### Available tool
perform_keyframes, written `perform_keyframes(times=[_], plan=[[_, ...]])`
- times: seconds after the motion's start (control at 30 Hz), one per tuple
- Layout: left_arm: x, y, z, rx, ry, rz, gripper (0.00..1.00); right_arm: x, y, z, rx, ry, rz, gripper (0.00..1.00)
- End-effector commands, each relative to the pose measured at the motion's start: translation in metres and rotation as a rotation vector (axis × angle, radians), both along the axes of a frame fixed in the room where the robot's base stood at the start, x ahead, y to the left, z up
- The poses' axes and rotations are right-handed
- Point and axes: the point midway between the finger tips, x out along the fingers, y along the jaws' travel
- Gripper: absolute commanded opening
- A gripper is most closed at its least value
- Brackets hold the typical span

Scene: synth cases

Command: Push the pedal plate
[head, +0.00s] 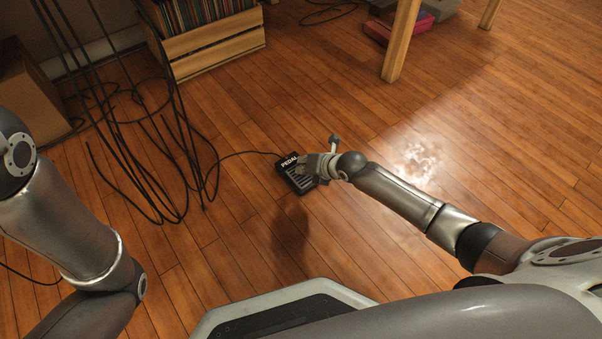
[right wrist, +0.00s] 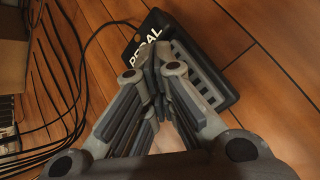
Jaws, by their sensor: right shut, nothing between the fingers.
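The pedal (head: 290,163) is a small black unit with the white word PEDAL and a ribbed grey plate (head: 299,182), lying on the wooden floor. In the right wrist view the pedal (right wrist: 147,27) is just beyond the fingertips, and its ribbed plate (right wrist: 205,75) is partly hidden by the fingers. My right gripper (head: 309,166) is shut and empty, over the right side of the pedal. It also shows in the right wrist view (right wrist: 155,65), its fingertips together. I cannot tell whether they touch the plate. My left arm shows at the left, but its gripper is out of view.
A black cable (head: 240,154) runs from the pedal to loose hanging cables (head: 150,165) on the left. A wooden crate of records (head: 215,47) stands at the back. A wooden leg (head: 401,40) stands at the upper right. The floor right of the pedal is clear.

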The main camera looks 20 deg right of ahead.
Motion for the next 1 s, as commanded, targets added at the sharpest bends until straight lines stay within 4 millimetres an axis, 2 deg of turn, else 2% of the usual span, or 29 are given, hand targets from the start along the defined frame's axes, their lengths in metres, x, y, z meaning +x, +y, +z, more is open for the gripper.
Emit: perform_keyframes(times=[0.1,0.4,0.7,1.0], plan=[[0.0,0.0,-0.003,0.0,0.001,0.0,0.4,0.0,-0.001,-0.006,0.0,0.001,-0.001,0.0],[0.0,0.0,-0.003,0.0,0.001,0.0,0.4,0.0,0.0,-0.006,-0.001,0.002,-0.001,0.0],[0.0,0.0,0.008,0.0,0.002,0.0,0.4,-0.001,-0.001,0.004,-0.002,0.002,-0.001,0.0],[0.0,0.0,0.007,0.0,0.001,0.0,0.4,-0.001,-0.001,0.004,-0.001,0.0,-0.001,0.0]])
